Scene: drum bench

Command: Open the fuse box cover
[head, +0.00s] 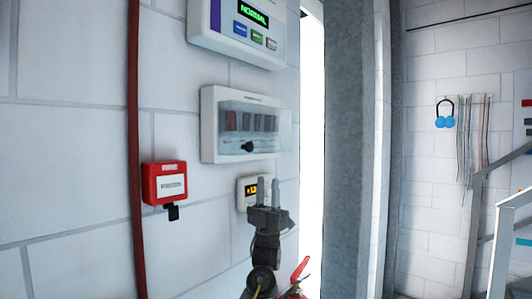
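The fuse box (208,128) is a white case on the wall, left of the picture's middle. Its see-through cover (270,140) lies over a row of dark switches and looks closed. A round black knob (248,147) sits at the cover's lower edge. My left gripper (268,182) is below the fuse box, with its two fingers pointing up. A narrow gap shows between the fingers and nothing is held there. The fingers appear apart from the cover. My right gripper is not in view.
A panel reading NORMAL (215,15) hangs above the fuse box. A red call box (164,183) is at left, beside a red pipe (136,150). A small display (245,181) is partly behind my gripper. A red extinguisher (298,272) stands below. A grey column (350,150) rises to the right.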

